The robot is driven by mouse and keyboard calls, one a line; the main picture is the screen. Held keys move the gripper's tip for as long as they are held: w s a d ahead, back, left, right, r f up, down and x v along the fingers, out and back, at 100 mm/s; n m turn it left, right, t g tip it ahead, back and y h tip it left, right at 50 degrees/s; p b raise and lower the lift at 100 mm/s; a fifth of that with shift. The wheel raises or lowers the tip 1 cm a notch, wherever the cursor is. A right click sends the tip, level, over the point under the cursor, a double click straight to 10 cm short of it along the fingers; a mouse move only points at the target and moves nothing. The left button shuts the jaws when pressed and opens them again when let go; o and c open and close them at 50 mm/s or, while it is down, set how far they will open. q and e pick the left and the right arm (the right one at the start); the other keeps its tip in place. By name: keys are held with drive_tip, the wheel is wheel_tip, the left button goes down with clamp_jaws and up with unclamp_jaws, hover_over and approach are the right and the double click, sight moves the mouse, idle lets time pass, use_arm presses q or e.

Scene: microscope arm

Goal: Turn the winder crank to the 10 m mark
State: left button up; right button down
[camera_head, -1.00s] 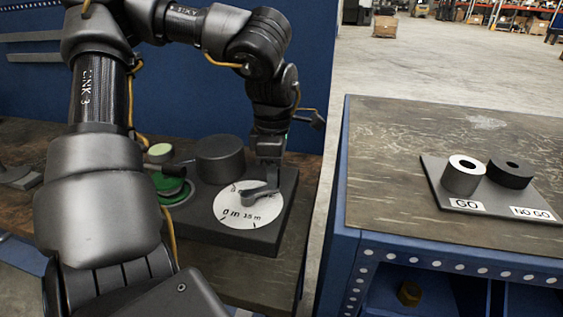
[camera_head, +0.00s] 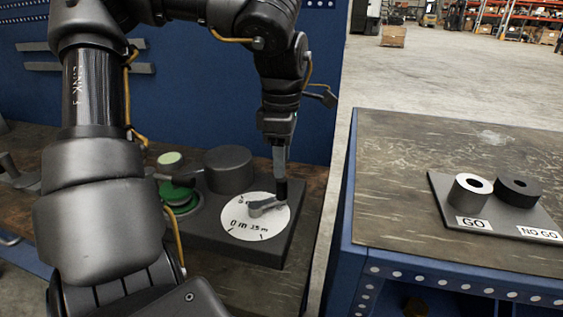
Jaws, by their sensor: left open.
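The winder crank (camera_head: 266,206) is a grey lever on a white round dial (camera_head: 246,229). It points right and slightly back from the dial's middle. A dark upright knob (camera_head: 283,190) stands at its outer end. The dial shows "0 m" at the front left and another number beside it that is hard to read. A 10 m mark cannot be made out. My left gripper (camera_head: 280,166) points down just above the knob. It is open, seen nearly edge-on, and I cannot tell whether it touches the knob. My right gripper is not in view.
A separate table (camera_head: 400,215) at right holds GO (camera_head: 468,192) and NO GO (camera_head: 518,190) ring gauges. A blue panel (camera_head: 215,85) stands behind.

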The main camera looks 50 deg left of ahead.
use_arm(q)
drive_tip(key=shift+r, duration=1.8)
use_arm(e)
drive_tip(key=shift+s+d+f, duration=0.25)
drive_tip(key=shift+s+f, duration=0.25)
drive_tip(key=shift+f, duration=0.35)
use_arm(q)
drive_tip(key=shift+p, duration=0.3)
